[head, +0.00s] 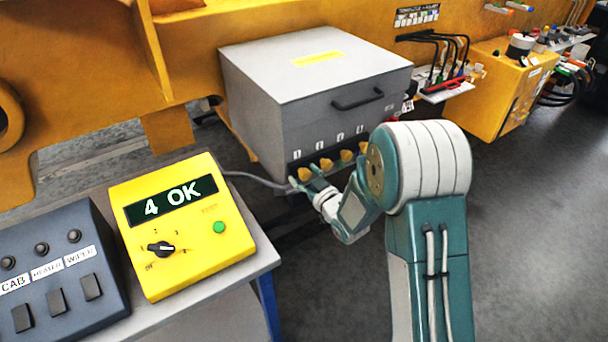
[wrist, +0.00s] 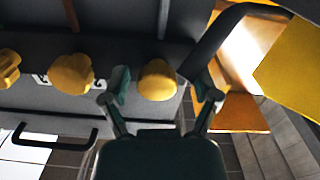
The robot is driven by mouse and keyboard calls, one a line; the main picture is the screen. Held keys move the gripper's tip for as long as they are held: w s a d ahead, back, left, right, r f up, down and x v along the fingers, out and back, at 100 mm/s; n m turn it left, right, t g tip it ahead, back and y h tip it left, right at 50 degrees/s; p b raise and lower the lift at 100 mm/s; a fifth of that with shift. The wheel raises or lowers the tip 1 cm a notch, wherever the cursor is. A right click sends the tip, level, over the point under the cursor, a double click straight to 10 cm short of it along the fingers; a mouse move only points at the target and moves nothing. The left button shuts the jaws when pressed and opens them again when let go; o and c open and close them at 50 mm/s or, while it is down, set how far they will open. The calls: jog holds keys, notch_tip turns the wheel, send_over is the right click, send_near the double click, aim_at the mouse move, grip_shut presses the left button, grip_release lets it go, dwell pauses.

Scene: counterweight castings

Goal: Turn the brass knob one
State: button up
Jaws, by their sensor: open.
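A row of brass knobs sits along the lower front of the grey box (head: 345,110), under number labels too small to read surely. The leftmost brass knob (head: 305,174) is partly hidden by my gripper (head: 302,178). In the wrist view this brass knob (wrist: 157,80) lies between the spread fingers of my gripper (wrist: 165,92). The fingers are open, one on each side of it, with visible gaps. Another brass knob (wrist: 71,74) is just outside the left finger in the wrist view.
A yellow panel (head: 183,225) reads "4 OK" and has a black dial and green button. A dark switch box (head: 60,270) stands beside it on a table. A black handle (head: 358,100) sticks out above the knobs. Grey floor is open at the right.

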jog(key=shift+d, duration=0.2)
grip_shut()
jog(key=shift+m, duration=0.3)
jog(key=m, duration=0.4)
jog(key=shift+m, duration=0.3)
jog(key=m, duration=0.4)
jog(key=shift+m, duration=0.3)
jog(key=m, duration=0.5)
jog(key=shift+m, duration=2.2)
jog(key=shift+f, duration=0.1)
jog(key=shift+d, duration=0.1)
grip_release()
jog(key=shift+w, duration=0.1)
